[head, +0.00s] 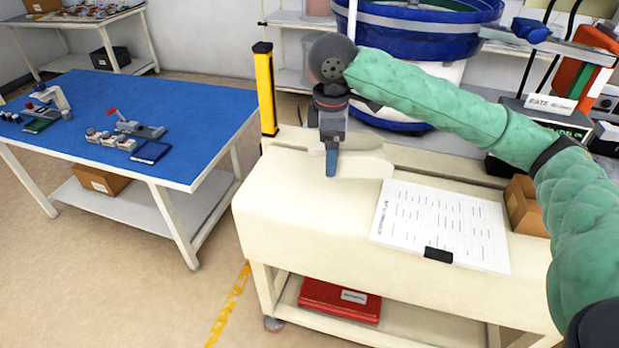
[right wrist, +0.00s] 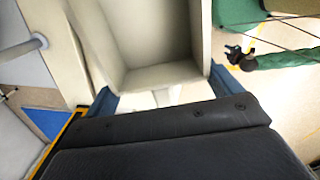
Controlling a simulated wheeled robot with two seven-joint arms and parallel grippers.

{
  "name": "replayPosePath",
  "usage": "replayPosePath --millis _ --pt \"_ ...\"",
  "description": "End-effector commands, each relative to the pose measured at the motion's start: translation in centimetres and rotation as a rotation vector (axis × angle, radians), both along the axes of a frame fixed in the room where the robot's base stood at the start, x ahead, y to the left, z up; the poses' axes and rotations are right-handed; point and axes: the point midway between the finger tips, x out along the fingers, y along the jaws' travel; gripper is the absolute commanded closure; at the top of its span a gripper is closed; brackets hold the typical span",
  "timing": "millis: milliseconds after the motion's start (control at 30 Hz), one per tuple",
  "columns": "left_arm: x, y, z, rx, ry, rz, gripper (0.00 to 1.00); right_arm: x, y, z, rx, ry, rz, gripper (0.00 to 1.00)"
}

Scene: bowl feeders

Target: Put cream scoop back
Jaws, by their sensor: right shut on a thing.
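My right gripper (head: 331,162) is over the left part of the cream bench top (head: 300,215), with its fingers pointing down. The cream scoop (head: 365,165) shows beside the fingers and blends with the bench colour. In the right wrist view the scoop (right wrist: 150,82) is an open, empty-looking cream box with its narrow stem between the two blue fingers of my gripper (right wrist: 162,98). The gripper is shut on it. I cannot tell whether the scoop touches the bench. My left gripper is not in view.
A white printed sheet (head: 440,222) with a black clip lies right of the scoop. A big blue bowl feeder (head: 420,35) stands behind the bench. A yellow post (head: 265,88) rises at the bench's back left. A blue-topped table (head: 190,105) stands to the left.

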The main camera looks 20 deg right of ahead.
Motion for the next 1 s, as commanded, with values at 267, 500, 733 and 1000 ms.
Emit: replayPosePath --millis 267,500,733,1000 --pt "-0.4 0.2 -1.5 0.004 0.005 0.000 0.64 1.1 1.0 -0.7 0.002 0.003 0.068 0.33" --pt "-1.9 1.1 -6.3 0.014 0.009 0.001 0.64 4.3 3.8 -3.1 0.001 0.002 0.066 0.33" --pt "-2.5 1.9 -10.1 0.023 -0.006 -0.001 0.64 7.4 6.5 -5.6 0.000 0.001 0.065 0.33" --pt "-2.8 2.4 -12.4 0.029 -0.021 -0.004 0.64 8.9 7.7 -7.4 -0.001 0.001 0.064 0.33"
